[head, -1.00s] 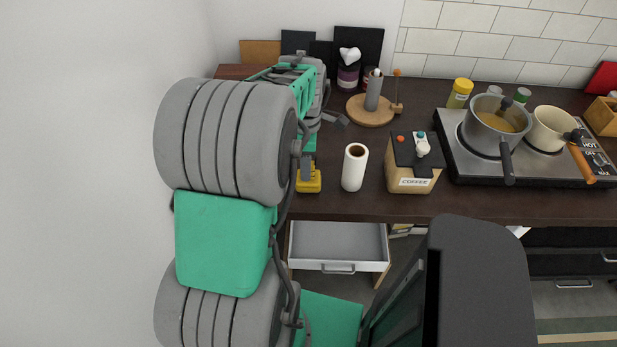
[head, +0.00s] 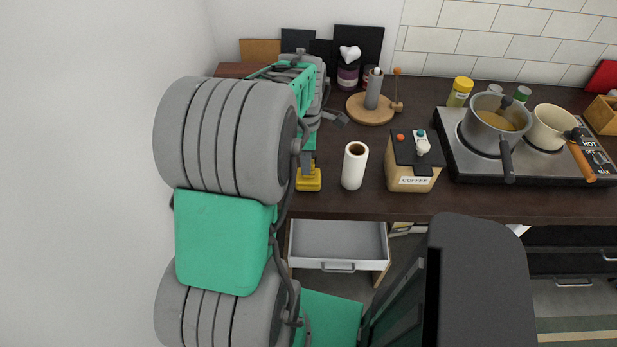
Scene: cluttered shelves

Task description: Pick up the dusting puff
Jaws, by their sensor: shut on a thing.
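A small yellow thing with a grey upper part (head: 308,181), which I take to be the dusting puff, is at the counter's left front, left of the white paper roll. The fingers are small and partly hidden, so the exact grip is hard to see. I cannot tell whether the puff touches the counter or hangs just above it.
The white paper roll (head: 354,166) stands close on the right, then the coffee box (head: 412,180). A round wooden stand (head: 369,113) is behind. Pots sit on the stove (head: 459,160) at right. An open white drawer (head: 338,264) juts out below the counter.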

